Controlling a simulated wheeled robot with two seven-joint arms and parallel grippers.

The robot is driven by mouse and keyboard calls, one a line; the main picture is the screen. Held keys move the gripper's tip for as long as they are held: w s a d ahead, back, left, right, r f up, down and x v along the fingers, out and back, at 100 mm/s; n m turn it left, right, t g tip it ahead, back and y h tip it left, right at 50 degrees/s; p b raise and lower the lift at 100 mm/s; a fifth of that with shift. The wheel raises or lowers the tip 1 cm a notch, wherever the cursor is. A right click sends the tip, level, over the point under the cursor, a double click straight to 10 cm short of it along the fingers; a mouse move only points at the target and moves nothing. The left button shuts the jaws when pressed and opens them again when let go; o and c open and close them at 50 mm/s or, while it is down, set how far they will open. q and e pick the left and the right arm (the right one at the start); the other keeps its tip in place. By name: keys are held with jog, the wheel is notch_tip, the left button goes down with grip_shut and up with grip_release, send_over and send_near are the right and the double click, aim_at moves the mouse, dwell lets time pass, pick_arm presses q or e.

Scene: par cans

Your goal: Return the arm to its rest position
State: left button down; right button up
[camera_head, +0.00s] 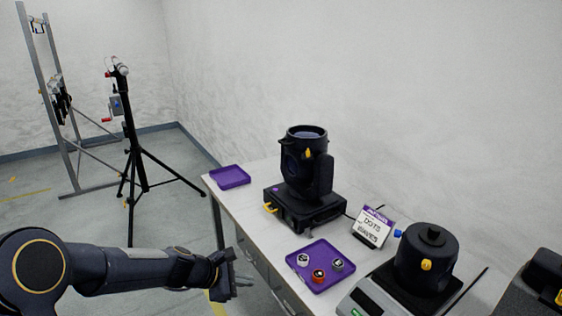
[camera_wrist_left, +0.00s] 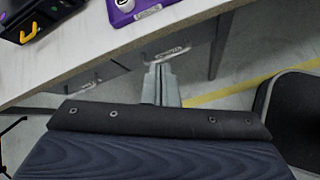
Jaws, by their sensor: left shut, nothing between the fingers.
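My left arm comes in from the left in the head view, stretched level beside the front edge of the table. My left gripper (camera_head: 228,276) is at its end, off the table's front edge, shut and empty. In the left wrist view the gripper fingers (camera_wrist_left: 160,84) show together, with the table edge and floor beyond them. My right gripper does not show in either view.
The white table (camera_head: 237,203) holds a moving-head light (camera_head: 305,165), a purple tray (camera_head: 321,248) with several small round pieces, an empty purple tray (camera_head: 230,177), a sign (camera_head: 373,227) and a second black fixture (camera_head: 428,258). A tripod (camera_head: 132,150) stands behind, left.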

pick_arm(q)
jog(key=s+a+r+m+y, duration=0.1)
jog(key=s+a+r+m, duration=0.2)
jog(key=s+r+m, duration=0.4)
jog(key=s+a+r+m, duration=0.25)
jog(key=s+r, duration=0.25)
jog(key=s, duration=0.3)
jog(key=s+a+f+m+y, duration=0.1)
jog(key=s+m, duration=0.3)
jog(key=s, duration=0.4)
jog(key=s+a+f+m+y, duration=0.1)
jog(key=s+a+m, duration=0.3)
jog(key=s, duration=0.5)
jog(key=shift+a+y, duration=0.25)
jog(key=shift+y, duration=0.45)
